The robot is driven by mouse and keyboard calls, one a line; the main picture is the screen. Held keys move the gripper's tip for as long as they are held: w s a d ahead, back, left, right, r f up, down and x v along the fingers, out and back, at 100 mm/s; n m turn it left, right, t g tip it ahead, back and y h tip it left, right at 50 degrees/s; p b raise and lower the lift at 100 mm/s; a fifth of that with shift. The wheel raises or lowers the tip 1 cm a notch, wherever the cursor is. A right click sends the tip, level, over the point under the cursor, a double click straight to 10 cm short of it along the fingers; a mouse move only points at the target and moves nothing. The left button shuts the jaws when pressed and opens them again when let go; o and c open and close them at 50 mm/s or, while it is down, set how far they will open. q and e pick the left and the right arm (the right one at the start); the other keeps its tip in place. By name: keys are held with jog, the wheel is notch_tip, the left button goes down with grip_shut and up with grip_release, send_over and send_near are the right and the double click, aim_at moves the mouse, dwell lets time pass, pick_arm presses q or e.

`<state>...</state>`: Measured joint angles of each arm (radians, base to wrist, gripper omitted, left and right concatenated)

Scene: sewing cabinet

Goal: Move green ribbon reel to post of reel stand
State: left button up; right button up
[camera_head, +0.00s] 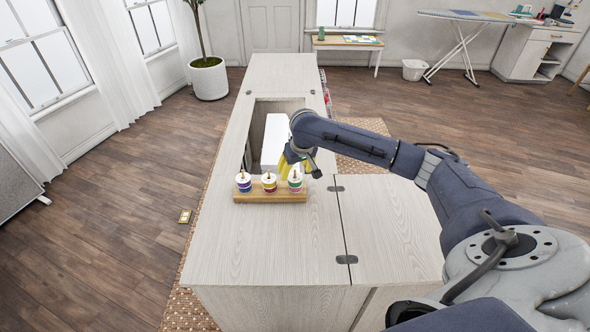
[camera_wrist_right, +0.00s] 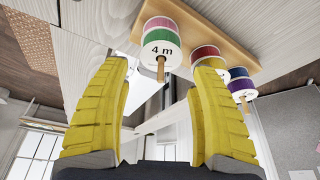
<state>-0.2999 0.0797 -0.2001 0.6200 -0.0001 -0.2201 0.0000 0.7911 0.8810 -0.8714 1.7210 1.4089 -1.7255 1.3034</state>
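The reel stand (camera_head: 270,197) is a wooden block with upright posts on the cabinet top. The green ribbon reel (camera_wrist_right: 160,42), with a white face marked "4 m", sits on its right-hand post above a pink band; it also shows in the head view (camera_head: 295,183). My left gripper is not in view.
A rectangular opening (camera_head: 254,132) in the cabinet top lies behind the stand, with a white surface inside. The cabinet top (camera_head: 265,240) in front of the stand is bare. A small yellow item (camera_head: 185,216) lies on the floor to the left.

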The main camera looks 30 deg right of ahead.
jog(key=v, duration=1.2)
dwell(0.6)
